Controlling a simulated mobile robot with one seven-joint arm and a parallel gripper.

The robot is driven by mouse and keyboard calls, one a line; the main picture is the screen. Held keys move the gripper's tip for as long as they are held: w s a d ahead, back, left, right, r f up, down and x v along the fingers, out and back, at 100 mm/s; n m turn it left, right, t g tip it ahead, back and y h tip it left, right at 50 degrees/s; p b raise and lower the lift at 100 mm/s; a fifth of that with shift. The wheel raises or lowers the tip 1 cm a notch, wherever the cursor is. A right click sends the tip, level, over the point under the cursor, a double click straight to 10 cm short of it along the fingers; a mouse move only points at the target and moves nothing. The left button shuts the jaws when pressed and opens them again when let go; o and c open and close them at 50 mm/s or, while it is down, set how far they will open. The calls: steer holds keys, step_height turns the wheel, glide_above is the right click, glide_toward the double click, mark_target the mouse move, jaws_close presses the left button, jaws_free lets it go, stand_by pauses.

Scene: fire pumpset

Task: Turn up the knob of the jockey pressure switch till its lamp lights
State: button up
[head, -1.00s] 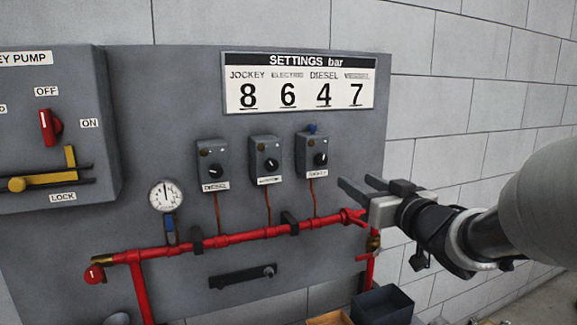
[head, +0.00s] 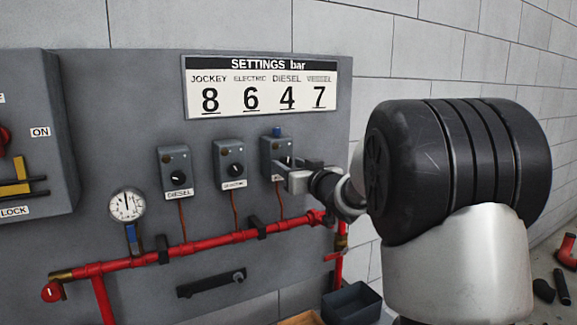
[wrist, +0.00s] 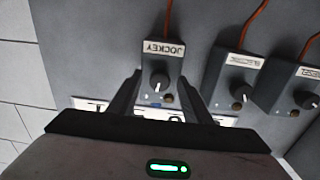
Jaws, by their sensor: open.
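The jockey pressure switch (head: 268,148) is the right-most of three grey boxes in the head view, with a blue piece on top. My gripper (head: 293,170) is in front of it and hides its label and part of its knob. In the wrist view the jockey switch (wrist: 165,62) appears upside down, with its JOCKEY label. Its black knob (wrist: 158,82) with a white mark lies between my open fingers (wrist: 160,76), with a gap on each side. I cannot tell the remaining depth. The small round lamp (wrist: 168,99) looks dull brown, unlit.
The electric switch (head: 229,162) and diesel switch (head: 174,170) stand to the left. The settings board (head: 260,88) reads jockey 8. A red pipe (head: 200,244) runs below, with a pressure gauge (head: 127,204) at left. A dark bin (head: 352,302) stands low at right.

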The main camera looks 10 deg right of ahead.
steer(key=shift+w+a, duration=0.1)
steer(key=shift+w, duration=0.05)
steer(key=shift+c, duration=0.6)
steer(key=c, duration=0.9)
steer(key=shift+r+m+p, duration=0.15)
steer(key=shift+m+p, duration=0.25)
steer(key=shift+p, duration=0.15)
steer(key=shift+c, duration=0.2)
steer(key=o, duration=1.1)
steer(key=shift+c, duration=0.2)
steer(key=v, duration=1.7)
steer(key=shift+s+b, duration=0.25)
steer(key=shift+b, duration=0.05)
